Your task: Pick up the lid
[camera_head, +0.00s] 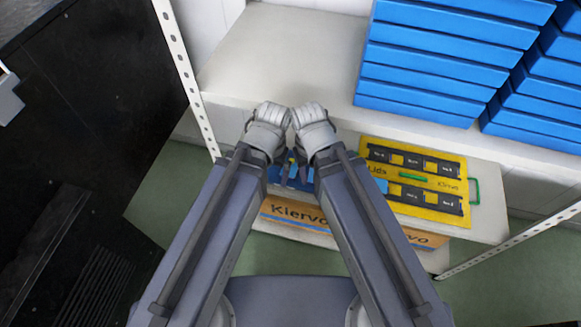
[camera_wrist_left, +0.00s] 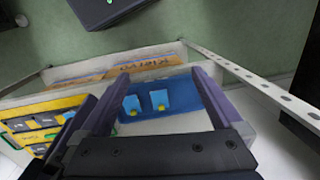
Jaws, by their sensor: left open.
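A yellow board (camera_head: 438,170) marked "Lids" lies on the lower shelf, with black labelled plates on it; it also shows at the left of the left wrist view (camera_wrist_left: 45,107). I cannot single out a separate lid. A blue tray (camera_wrist_left: 180,82) holds two light blue square pieces (camera_wrist_left: 160,99), each with a small yellow part. My left gripper (camera_wrist_left: 162,76) is open, its two fingers framing the blue tray in the left wrist view, with nothing visible gripped. My right arm ends beside the left one; its gripper (camera_head: 311,176) is mostly hidden.
Stacked blue boxes (camera_head: 435,60) stand on the white upper shelf (camera_head: 290,50), whose edge is close to my wrists. A perforated white post (camera_head: 185,75) rises at the left. An orange "Kiervo" box (camera_head: 295,215) sits below. A dark cabinet (camera_head: 90,110) stands far left.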

